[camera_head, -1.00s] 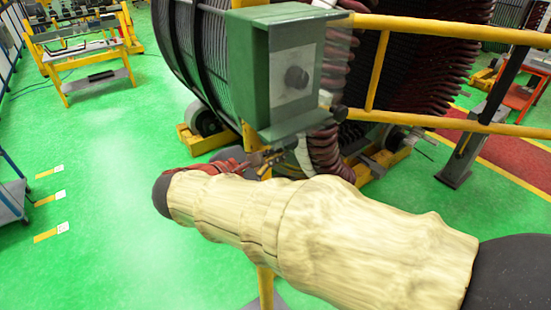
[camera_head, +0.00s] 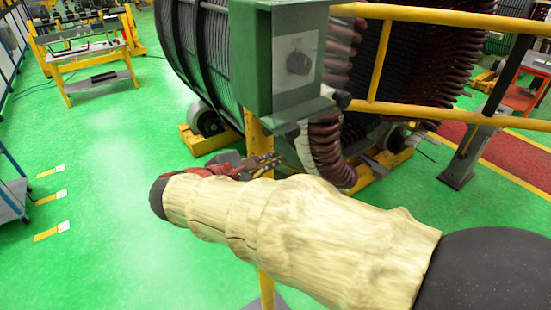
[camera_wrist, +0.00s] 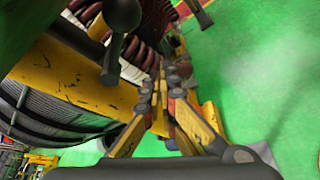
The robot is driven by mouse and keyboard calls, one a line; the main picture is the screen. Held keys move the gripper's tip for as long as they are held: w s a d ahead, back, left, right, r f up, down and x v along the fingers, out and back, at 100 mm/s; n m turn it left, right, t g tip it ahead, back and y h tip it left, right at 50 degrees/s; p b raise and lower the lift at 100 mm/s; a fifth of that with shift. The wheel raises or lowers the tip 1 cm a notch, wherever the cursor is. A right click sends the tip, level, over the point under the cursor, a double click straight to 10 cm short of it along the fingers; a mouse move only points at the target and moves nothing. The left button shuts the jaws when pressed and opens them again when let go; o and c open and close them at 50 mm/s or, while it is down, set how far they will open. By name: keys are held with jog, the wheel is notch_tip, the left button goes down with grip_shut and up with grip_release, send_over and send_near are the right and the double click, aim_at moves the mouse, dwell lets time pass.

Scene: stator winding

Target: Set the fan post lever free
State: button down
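A lever with a black ball end (camera_head: 341,98) shows at the box's lower right. In the wrist view a black ball (camera_wrist: 122,14) on a dark rod is at upper left, apart from my fingers. My gripper (camera_head: 275,162) is just below the box, near the post, seen partly behind my arm. In the wrist view its yellow fingers (camera_wrist: 159,88) converge at the tips and look shut, with nothing visible between them.
Yellow rails (camera_head: 450,122) run right from the post. The large black and dark-red wound stator (camera_head: 420,75) stands behind. A grey stand (camera_head: 465,155) is at right. Green floor is open at left, with a yellow rack (camera_head: 95,60) farther back.

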jog(key=s+a+r+b, duration=0.1)
jog(key=s+a+r, duration=0.3)
jog(key=a, duration=0.2)
jog(key=shift+s+a+r, duration=0.2)
jog(key=shift+s+a, duration=0.05)
